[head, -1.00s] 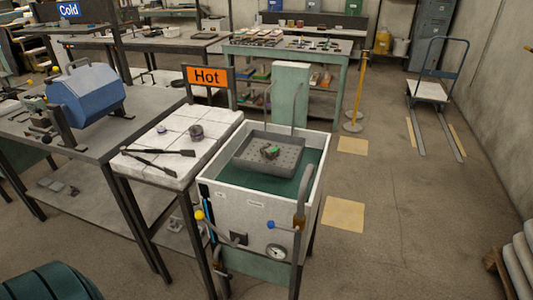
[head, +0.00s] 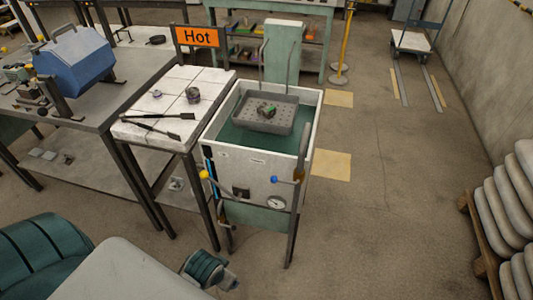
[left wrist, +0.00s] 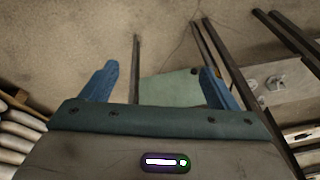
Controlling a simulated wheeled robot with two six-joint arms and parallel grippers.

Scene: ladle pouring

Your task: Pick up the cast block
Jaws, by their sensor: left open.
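The cast block (head: 266,110) looks like a small dark grey-green lump. It lies in a grey perforated tray (head: 252,122) hung in the open white-walled tank (head: 230,172) in the head view. My left gripper (left wrist: 158,85) is open and empty in the left wrist view, its two blue fingers spread above the floor. It is well apart from the block, which does not show in that view. In the head view my left arm reaches in at the bottom left; its fingers cannot be made out there. My right gripper is not in view.
Left of the tank stands a white-topped table (head: 190,82) with tongs (head: 160,120) and an orange Hot sign (head: 197,37). A blue vessel (head: 75,68) stands on the bench farther left. Sacks (head: 495,210) are stacked at the right. The floor between is clear.

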